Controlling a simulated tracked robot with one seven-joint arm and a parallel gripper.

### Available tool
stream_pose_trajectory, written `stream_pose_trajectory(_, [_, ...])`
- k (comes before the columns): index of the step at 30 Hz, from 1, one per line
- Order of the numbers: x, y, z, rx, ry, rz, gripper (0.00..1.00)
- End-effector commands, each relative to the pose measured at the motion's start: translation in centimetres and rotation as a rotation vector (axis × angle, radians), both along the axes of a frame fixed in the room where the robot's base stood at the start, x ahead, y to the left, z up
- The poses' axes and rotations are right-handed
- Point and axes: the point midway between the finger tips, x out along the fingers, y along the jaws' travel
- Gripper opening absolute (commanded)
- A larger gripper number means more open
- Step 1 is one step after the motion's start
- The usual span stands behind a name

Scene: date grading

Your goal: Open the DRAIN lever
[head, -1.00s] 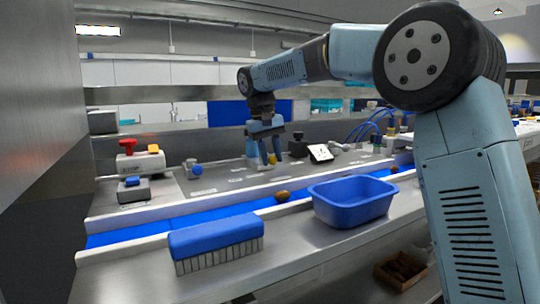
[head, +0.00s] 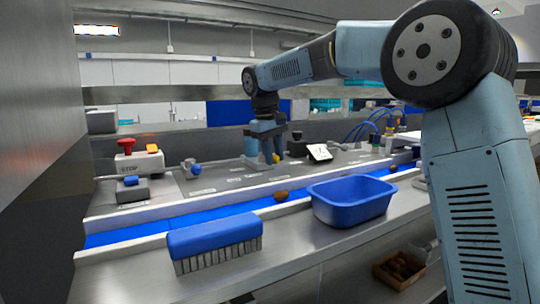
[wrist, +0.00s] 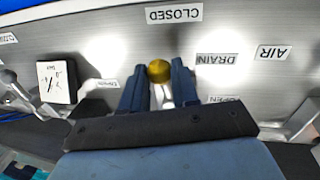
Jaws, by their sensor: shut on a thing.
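The DRAIN lever has a yellow knob (wrist: 159,71) and a pale shaft below it. My gripper (wrist: 158,88) is shut on the lever, with a dark blue finger on each side of the shaft. The DRAIN label (wrist: 217,73) is right of the knob, the CLOSED label (wrist: 174,15) is above it, and an OPEN label (wrist: 226,101) is partly hidden at lower right. In the head view my gripper (head: 267,155) points down at the panel, with the yellow knob (head: 276,158) at its fingertips. The lever's base is hidden.
A blue tub (head: 350,212) and a blue brush (head: 214,235) stand on the front ledge. A blue belt (head: 220,208) carries brown dates (head: 281,196). A stop box (head: 139,163) with a red button is at left. A white card (head: 320,152) stands right of my gripper.

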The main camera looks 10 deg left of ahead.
Motion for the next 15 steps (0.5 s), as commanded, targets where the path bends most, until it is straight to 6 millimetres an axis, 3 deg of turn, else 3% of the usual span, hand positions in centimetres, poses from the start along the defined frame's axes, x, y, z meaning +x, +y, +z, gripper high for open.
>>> stream_pose_trajectory(15, [2.3,-1.2,0.0,0.002,-0.002,0.485,0.0])
